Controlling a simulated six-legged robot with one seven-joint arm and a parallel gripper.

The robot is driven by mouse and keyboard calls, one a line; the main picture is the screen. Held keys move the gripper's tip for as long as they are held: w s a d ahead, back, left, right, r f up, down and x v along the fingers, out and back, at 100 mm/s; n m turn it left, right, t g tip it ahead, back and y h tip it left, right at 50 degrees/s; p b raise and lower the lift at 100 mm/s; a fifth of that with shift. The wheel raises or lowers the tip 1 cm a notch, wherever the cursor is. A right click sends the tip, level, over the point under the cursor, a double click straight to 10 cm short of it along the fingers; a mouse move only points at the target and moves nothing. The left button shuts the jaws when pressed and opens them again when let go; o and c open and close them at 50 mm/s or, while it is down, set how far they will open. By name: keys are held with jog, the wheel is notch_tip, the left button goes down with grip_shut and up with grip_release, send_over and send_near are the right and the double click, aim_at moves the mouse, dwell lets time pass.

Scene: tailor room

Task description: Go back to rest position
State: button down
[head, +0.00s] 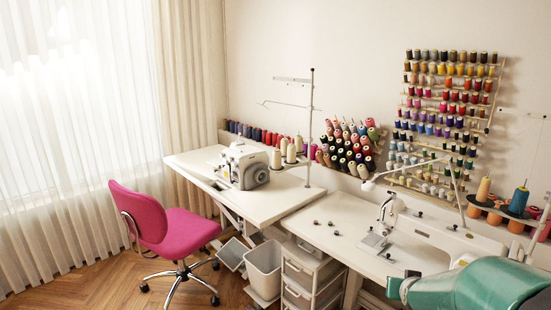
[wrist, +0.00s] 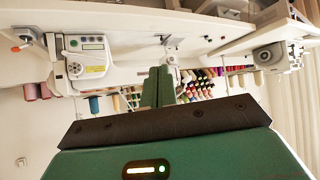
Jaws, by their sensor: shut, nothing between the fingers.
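My gripper (wrist: 158,72) shows in the wrist view, which looks upside down. Its two green fingers are together in the middle, with nothing between them. The fingertips point toward the white sewing table and are apart from everything I can see. In the head view a green part of my arm (head: 495,288) reaches in at the lower right, over the near corner of the right-hand table. The gripper's fingers cannot be made out there.
Two white tables (head: 250,205) with sewing machines (head: 243,168) stand along the wall. Thread racks (head: 445,115) hang above. A pink chair (head: 160,225) stands at the left, with grey bins (head: 263,268) and drawers (head: 305,285) below the tables. Wooden floor (head: 120,290) is open at the front left.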

jog(key=s+a+r+n+g+y, duration=0.2)
jog(key=s+a+r, duration=0.7)
jog(key=s+a, duration=0.3)
jog(key=s+a+r+g, duration=0.1)
jog(key=s+a, duration=0.2)
jog(key=s, duration=0.3)
jog(key=s+a+r+n+g+y, duration=0.1)
jog(key=s+a, duration=0.3)
jog(key=s, duration=0.1)
jog(key=shift+s+n, duration=0.3)
jog(key=shift+s, duration=0.1)
